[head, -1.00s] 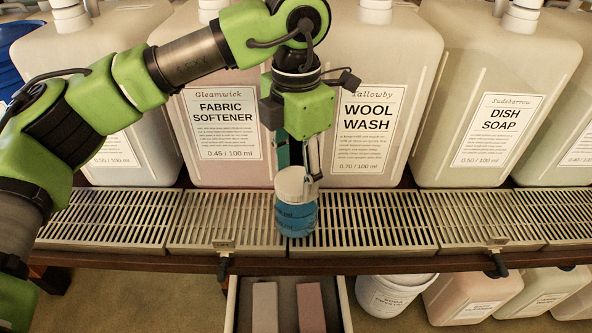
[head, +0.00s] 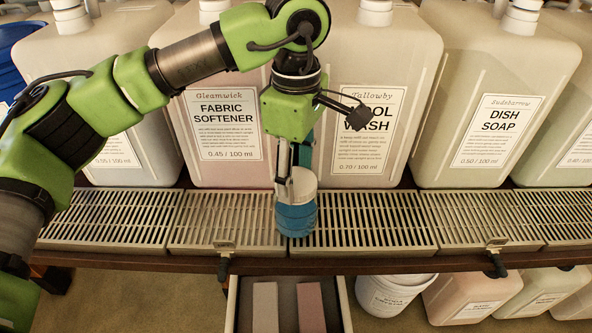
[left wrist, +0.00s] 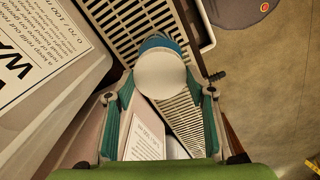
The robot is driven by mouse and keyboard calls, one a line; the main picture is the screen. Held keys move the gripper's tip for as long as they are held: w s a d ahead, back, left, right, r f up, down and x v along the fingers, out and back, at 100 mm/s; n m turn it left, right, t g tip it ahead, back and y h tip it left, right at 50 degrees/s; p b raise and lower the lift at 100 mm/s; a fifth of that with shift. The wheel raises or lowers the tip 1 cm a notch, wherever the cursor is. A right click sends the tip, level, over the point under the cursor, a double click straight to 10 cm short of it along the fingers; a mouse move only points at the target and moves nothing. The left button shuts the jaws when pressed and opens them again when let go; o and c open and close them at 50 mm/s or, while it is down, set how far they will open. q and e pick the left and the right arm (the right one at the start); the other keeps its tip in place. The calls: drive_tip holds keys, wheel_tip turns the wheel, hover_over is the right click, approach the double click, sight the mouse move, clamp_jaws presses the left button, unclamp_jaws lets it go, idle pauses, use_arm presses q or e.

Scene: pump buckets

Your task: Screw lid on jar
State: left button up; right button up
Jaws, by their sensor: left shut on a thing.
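A jar with blue contents (head: 297,220) stands upright on the slatted drip tray (head: 365,218), below the wool wash container. A white lid (head: 301,182) sits on its mouth; I cannot tell how tight it is. My left gripper (head: 297,178) points down from above and is shut on the lid. In the left wrist view the lid's round top (left wrist: 160,73) lies between the teal fingers, with a little of the blue jar (left wrist: 159,41) showing beyond it. My right gripper is not in view.
Large labelled containers, fabric softener (head: 228,70), wool wash (head: 425,80) and dish soap (head: 545,75), stand close behind the tray. Below the shelf edge are an open drawer (head: 346,308) with two blocks and a white bucket (head: 392,294). The tray is clear on both sides.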

use_arm(q)
drive_tip(key=m, duration=0.3)
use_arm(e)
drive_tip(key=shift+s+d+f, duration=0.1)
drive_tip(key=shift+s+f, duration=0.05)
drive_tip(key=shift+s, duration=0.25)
use_arm(q)
drive_tip(key=o, duration=1.2)
